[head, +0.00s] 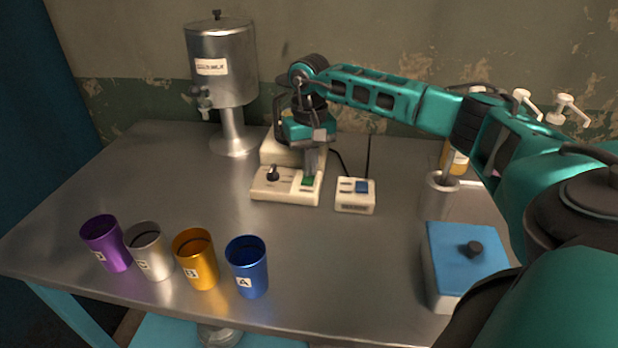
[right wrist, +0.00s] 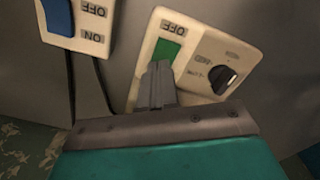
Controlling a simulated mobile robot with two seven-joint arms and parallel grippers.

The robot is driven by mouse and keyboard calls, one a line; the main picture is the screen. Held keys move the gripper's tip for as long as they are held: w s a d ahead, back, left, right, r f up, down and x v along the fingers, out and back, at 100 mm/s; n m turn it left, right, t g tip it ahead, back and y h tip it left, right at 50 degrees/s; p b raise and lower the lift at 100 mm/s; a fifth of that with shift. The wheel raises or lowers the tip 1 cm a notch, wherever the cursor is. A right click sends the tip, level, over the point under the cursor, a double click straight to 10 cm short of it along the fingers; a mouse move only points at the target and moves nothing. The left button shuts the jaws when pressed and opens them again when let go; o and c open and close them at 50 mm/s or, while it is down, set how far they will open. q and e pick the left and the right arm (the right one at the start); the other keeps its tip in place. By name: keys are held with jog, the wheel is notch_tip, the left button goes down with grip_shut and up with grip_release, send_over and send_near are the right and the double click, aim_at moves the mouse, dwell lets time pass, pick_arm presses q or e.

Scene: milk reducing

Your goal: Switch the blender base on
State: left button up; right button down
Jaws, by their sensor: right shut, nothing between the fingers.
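The cream blender base (head: 287,192) stands at the back middle of the metal table, with a black knob and a green switch (head: 308,180) on its front panel. In the right wrist view the green switch (right wrist: 166,51) sits below an "OFF" label, and the black knob (right wrist: 222,78) is beside it. My right gripper (head: 312,168) is shut and empty, pointing down at the green switch. In the right wrist view its fingertips (right wrist: 160,68) are at the switch's lower edge; I cannot tell whether they touch. My left gripper is not in view.
A small white box with a blue switch (head: 361,187) stands just right of the base. A steel dispenser (head: 222,70) is behind left. Purple, silver, orange and blue cups (head: 247,267) line the front. A blue-lidded box (head: 466,250) is at right. The table's middle is clear.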

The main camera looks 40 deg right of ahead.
jog(key=shift+f, duration=0.15)
jog(key=shift+r+p, duration=2.85)
jog(key=shift+r, duration=0.7)
